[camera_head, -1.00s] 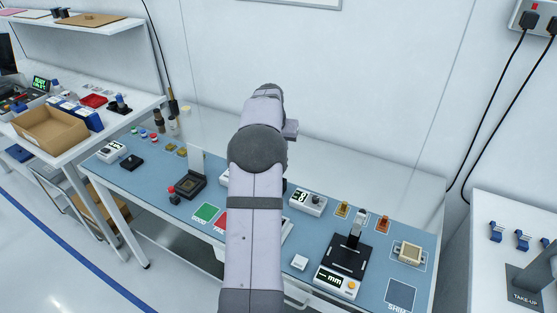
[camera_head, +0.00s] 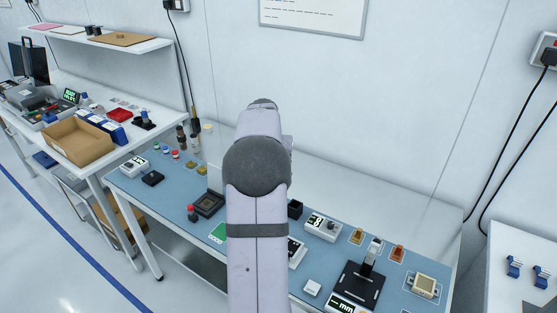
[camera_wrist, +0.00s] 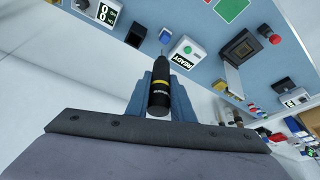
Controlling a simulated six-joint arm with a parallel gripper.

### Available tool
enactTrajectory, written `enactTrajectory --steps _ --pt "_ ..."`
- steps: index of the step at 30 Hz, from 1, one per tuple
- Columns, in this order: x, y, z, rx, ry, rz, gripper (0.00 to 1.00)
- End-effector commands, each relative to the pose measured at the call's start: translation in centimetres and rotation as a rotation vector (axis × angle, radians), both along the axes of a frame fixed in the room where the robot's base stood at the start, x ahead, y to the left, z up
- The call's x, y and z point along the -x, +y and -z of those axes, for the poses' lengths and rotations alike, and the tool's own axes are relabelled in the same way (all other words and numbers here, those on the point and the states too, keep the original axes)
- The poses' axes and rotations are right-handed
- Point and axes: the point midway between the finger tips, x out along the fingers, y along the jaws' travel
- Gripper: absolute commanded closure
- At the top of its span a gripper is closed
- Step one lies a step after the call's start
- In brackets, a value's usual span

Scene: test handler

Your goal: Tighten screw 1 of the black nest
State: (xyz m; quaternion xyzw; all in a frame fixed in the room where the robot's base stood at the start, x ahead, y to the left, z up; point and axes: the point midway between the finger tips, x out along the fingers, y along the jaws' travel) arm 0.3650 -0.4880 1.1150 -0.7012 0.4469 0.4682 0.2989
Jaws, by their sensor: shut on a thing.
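My gripper (camera_wrist: 160,88) shows in the wrist view, its two blue fingers shut on a black screwdriver (camera_wrist: 160,92) with a yellow band. Its thin tip points away from me over the bench. A black nest (camera_wrist: 240,48) with a brownish square centre sits to the upper right in the wrist view, apart from the tool. In the head view the nest (camera_head: 209,203) lies on the blue bench mat, left of my arm. Its screws are too small to make out. My gripper and the tool are hidden behind my arm in the head view.
A red button (camera_head: 191,208) stands beside the nest. A white unit with a READY display (camera_wrist: 180,60) is close to the tool tip in the wrist view. A black box (camera_head: 295,209) and a white meter (camera_head: 323,227) stand right of my arm. A cardboard tray (camera_head: 78,140) is on the left table.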

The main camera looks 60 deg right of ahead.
Motion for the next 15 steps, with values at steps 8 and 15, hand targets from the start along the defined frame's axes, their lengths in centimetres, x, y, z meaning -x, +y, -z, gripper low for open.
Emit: enactTrajectory --steps 8,15 --pt "3.8 4.4 2.6 0.0 0.003 0.096 1.0" --pt "7.8 6.4 6.0 0.0 0.003 0.352 1.0"
